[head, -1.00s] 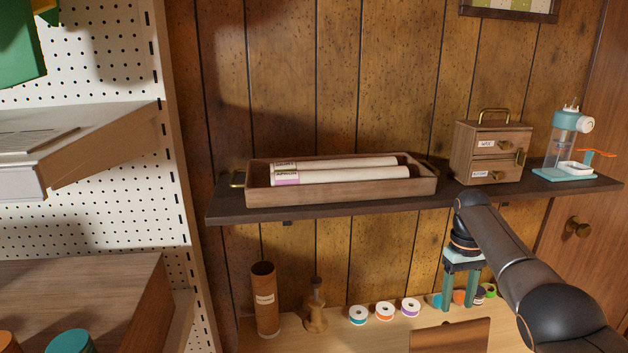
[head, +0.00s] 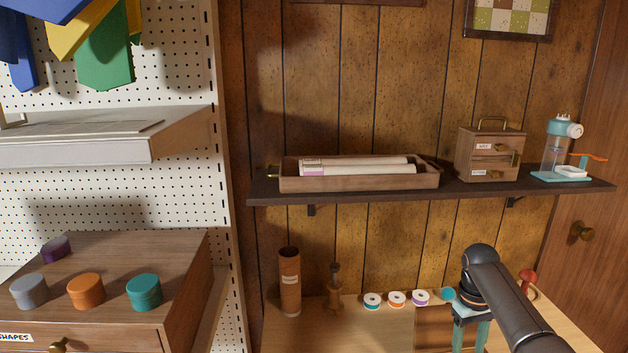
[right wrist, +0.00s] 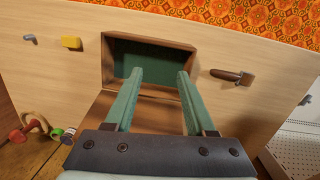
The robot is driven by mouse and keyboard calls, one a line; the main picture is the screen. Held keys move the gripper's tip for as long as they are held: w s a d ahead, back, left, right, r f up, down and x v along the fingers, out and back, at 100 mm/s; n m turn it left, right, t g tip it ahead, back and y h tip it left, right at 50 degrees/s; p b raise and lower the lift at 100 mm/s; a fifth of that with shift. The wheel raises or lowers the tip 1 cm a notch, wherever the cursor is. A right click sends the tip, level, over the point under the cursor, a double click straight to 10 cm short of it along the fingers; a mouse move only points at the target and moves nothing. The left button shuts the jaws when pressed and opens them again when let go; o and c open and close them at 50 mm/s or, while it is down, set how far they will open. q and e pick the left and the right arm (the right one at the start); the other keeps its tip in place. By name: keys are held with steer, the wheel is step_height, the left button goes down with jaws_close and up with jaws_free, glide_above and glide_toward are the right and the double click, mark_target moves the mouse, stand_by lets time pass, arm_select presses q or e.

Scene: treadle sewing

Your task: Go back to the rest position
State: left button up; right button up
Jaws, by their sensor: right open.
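My right gripper (head: 470,338) hangs down at the lower right of the head view, over the wooden table. In the right wrist view its two green fingers (right wrist: 157,100) are apart with nothing between them. Beyond the fingers is an open, green-lined wooden compartment (right wrist: 108,62) in the table. My left gripper is not in view.
A wall shelf (head: 350,193) holds a tray (head: 360,184) of paper rolls, a small drawer box (head: 490,155) and a bottle on a blue base. Several ribbon spools (head: 397,299), a brown tube (head: 290,282) and a wooden stand (head: 334,293) line the table's back. A drawer cabinet (head: 95,322) stands left.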

steer(key=s+a+f+n+t, duration=0.2)
steer(key=s+a+f, duration=0.7)
steer(key=s+f, duration=0.5)
steer(key=s+a+r+m+t+y, duration=0.1)
steer(key=s+r, duration=0.2)
steer(key=s, duration=0.7)
steer(key=s+a+r+m+t, duration=0.15)
steer(key=s+r, duration=0.25)
steer(key=s, duration=0.6)
steer(key=w+a+f+t+y, duration=0.1)
steer(key=w+a+f+t, duration=0.1)
steer(key=f, duration=0.3)
steer(key=w+a+f+t+y, duration=0.1)
steer(key=a+f+t, duration=0.1)
steer(key=f, duration=0.4)
steer(key=shift+w+a+n+t, duration=0.25)
steer(key=shift+w+n+t, duration=0.2)
steer(key=shift+t, duration=0.4)
